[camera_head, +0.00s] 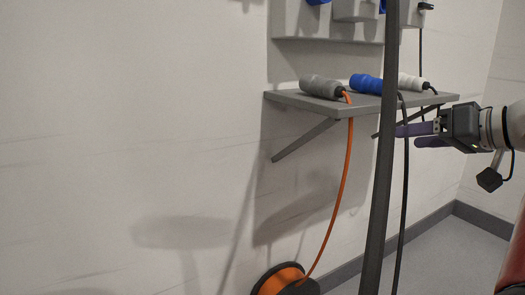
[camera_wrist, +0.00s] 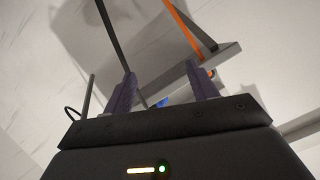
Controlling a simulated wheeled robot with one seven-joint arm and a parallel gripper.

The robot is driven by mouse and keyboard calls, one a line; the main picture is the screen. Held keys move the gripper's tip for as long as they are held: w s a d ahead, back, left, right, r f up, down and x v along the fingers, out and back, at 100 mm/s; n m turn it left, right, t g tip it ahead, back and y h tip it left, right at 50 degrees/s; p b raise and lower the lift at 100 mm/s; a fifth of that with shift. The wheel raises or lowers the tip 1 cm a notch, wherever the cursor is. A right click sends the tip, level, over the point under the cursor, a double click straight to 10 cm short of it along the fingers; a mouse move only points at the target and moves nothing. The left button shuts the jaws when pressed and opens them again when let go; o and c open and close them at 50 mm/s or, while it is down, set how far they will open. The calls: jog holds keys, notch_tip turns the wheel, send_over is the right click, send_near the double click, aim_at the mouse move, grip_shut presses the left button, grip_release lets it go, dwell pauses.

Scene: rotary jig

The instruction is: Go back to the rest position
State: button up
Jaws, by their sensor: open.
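My gripper (camera_head: 418,136) is at the right in the head view, with its purple fingers pointing left, just in front of and below the shelf's right end. In the wrist view, the two purple fingers (camera_wrist: 157,91) stand apart with nothing held between them. The gripper is open and empty.
A grey wall shelf (camera_head: 310,103) holds a grey connector (camera_head: 320,87), a blue one (camera_head: 366,84) and a white one (camera_head: 411,82). An orange cable (camera_head: 344,185) runs down to a reel (camera_head: 284,281). A dark upright post (camera_head: 381,180) crosses the view left of my gripper.

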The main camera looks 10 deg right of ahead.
jog(key=s+a+f+m+g+p, duration=0.1)
jog(key=a+f+g+p, duration=0.15)
jog(key=a+f, duration=0.45)
jog(key=s+a+f+g+h+p, duration=0.4)
jog(key=s+a+f+h, duration=0.2)
jog(key=s+a+f, duration=0.6)
notch_tip(320, 180, down, 2)
jog(key=shift+s+a+f+n, duration=0.1)
jog(key=shift+s+a+n, duration=0.25)
jog(key=shift+s, duration=0.5)
